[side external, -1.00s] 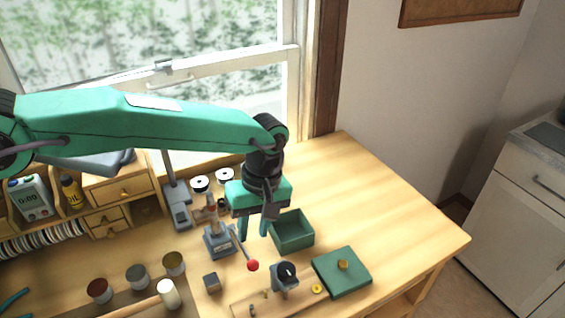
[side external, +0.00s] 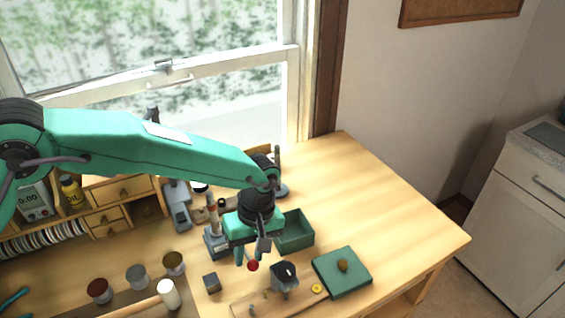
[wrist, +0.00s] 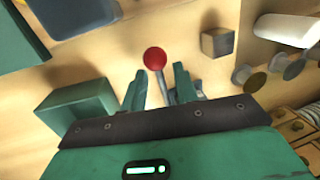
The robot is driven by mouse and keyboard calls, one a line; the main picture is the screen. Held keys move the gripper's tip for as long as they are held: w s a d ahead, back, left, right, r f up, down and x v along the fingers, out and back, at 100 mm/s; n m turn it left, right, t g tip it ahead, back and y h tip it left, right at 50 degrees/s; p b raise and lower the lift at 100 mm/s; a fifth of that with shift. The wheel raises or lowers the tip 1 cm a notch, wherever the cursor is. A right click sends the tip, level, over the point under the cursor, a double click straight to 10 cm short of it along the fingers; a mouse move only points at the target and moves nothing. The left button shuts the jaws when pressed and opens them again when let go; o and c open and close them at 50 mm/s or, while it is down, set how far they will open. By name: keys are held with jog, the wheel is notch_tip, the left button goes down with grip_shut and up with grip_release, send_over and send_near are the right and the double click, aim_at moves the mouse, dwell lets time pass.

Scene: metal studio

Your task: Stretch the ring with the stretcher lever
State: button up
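The ring stretcher (side external: 214,240) is a grey-based post tool standing on the bench. Its lever ends in a red ball knob (side external: 253,266), also large in the wrist view (wrist: 155,58). My gripper (side external: 249,257) is low over the lever. In the wrist view my gripper (wrist: 158,88) is open, its two teal fingers apart, with the lever's rod running between them and the knob just past the fingertips. I cannot tell whether either finger touches the rod. A small gold ring-like piece (side external: 317,288) lies on the bench; any ring on the stretcher is hidden or too small to tell.
A green open box (side external: 294,234) stands right behind my gripper. A dark round-topped tool (side external: 285,276) and a green pad (side external: 342,272) stand at the front right. A small grey cube (side external: 211,283) and several jars are to the left. The bench's right end is clear.

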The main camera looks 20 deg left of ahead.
grip_shut()
